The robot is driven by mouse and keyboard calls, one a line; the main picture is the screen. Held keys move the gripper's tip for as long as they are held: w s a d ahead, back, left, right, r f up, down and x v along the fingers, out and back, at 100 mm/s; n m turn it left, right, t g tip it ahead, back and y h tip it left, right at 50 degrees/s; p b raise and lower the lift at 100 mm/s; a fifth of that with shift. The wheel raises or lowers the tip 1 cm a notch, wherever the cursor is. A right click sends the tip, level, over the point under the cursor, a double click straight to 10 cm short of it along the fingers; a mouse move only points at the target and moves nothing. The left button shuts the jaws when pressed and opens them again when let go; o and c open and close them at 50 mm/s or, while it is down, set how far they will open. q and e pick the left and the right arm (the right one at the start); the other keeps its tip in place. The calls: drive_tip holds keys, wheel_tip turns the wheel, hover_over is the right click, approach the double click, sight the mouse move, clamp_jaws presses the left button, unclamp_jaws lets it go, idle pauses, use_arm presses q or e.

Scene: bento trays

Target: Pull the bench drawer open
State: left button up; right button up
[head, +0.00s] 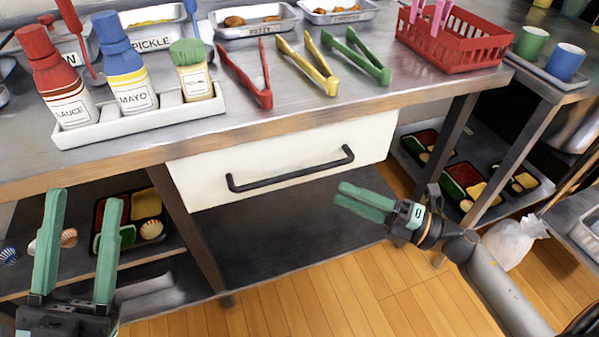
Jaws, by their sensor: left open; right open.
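The bench drawer (215,184) has a white front set under the steel bench top and looks shut. Its black bar handle (290,174) runs across the front. My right gripper (341,197) is open and empty, below and to the right of the handle, with its green fingers pointing left. It looks apart from the handle. My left gripper (84,196) is open and empty at the lower left, its green fingers pointing up, well to the left of the drawer.
On the bench top (300,120) stand a white caddy (150,122) with bottles, red, yellow and green tongs (355,55), and a red basket (455,60). Bento trays (150,228) sit on lower shelves. A bench leg (190,240) stands left of the drawer.

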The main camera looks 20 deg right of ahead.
sight(297, 173)
drive_tip(key=x, duration=1.1)
drive_tip(key=shift+w+a+b, duration=0.1)
drive_tip(key=shift+b, duration=0.3)
clamp_jaws()
idle(0.8)
